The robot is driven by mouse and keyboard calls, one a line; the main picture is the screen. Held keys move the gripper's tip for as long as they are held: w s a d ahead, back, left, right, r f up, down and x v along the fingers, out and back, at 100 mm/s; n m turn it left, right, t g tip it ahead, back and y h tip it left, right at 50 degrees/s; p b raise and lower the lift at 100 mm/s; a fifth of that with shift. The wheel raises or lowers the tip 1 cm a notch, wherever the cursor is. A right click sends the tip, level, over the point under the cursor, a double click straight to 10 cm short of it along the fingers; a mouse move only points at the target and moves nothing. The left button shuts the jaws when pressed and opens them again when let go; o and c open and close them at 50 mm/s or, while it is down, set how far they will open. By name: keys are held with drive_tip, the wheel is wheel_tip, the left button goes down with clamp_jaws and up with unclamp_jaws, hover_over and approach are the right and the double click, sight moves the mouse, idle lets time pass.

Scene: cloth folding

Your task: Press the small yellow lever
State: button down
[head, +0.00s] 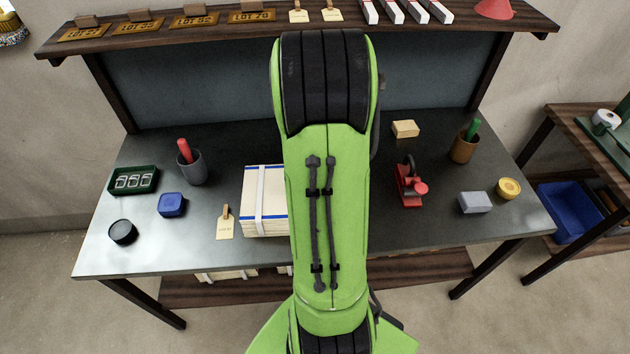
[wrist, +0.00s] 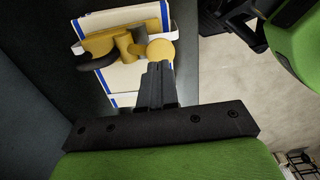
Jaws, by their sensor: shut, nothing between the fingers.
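A small yellow device (wrist: 122,45) lies over the white stack with blue stripes in the wrist view. It has a round yellow knob (wrist: 161,49) at its right end and a dark curved part at its left end. My gripper (wrist: 158,66) is shut and empty, with its fingertips right at the knob's near edge. I cannot tell whether they touch it. In the head view my green arm hides the device and my gripper. A similar red device (head: 407,188) with a round red knob stands on the table, right of my arm.
The white stack (head: 262,205) lies on the dark table (head: 330,263) beside my arm. A tag (head: 225,224), blue box (head: 172,205) and grey cup (head: 193,170) are to the left. A grey block (head: 474,203) and yellow tin (head: 508,188) are to the right.

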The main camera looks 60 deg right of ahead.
wheel_tip(320, 180, down, 3)
drive_tip(key=shift+f, duration=0.2)
